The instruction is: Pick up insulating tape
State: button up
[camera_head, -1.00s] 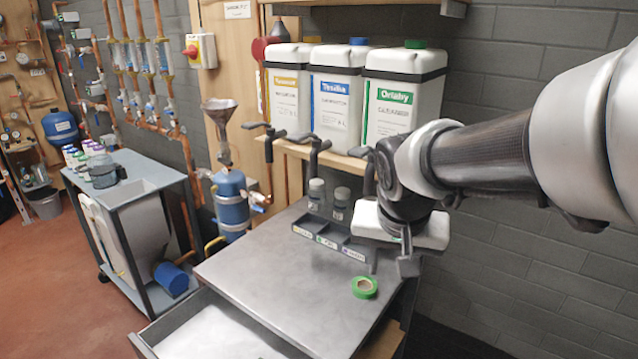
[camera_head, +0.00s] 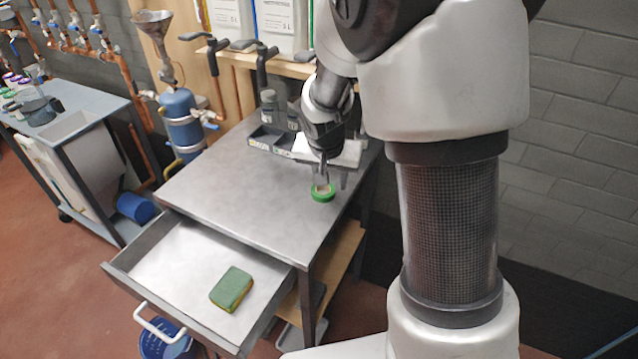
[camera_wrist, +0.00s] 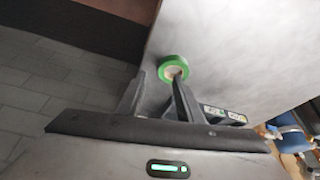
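The insulating tape is a green roll (camera_head: 323,197) with a pale inner ring, lying flat on the grey metal tabletop (camera_head: 240,175) near its right edge. My gripper (camera_head: 334,180) points down at it with its fingers apart. In the wrist view the tape (camera_wrist: 187,62) is just beyond the fingertips of my gripper (camera_wrist: 159,76). One finger overlaps the ring's opening and the other is beside its outer edge. I cannot tell whether the first fingertip is inside the ring or above it, or whether either finger touches the tape.
An open drawer (camera_head: 180,262) below the tabletop holds a green and yellow sponge (camera_head: 231,288). A labelled dark bin (camera_head: 262,140) and small jars stand behind the gripper. A grey block wall (camera_head: 585,120) is to the right. The tabletop's left part is clear.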

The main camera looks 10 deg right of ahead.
aim_at(331, 191)
jog(key=shift+w+a+x, duration=0.1)
jog(key=shift+a+x, duration=0.05)
jog(key=shift+x, duration=1.35)
jog(key=shift+w+a+x, duration=0.15)
jog(key=shift+x, duration=1.3)
jog(key=shift+r, duration=0.1)
grip_shut()
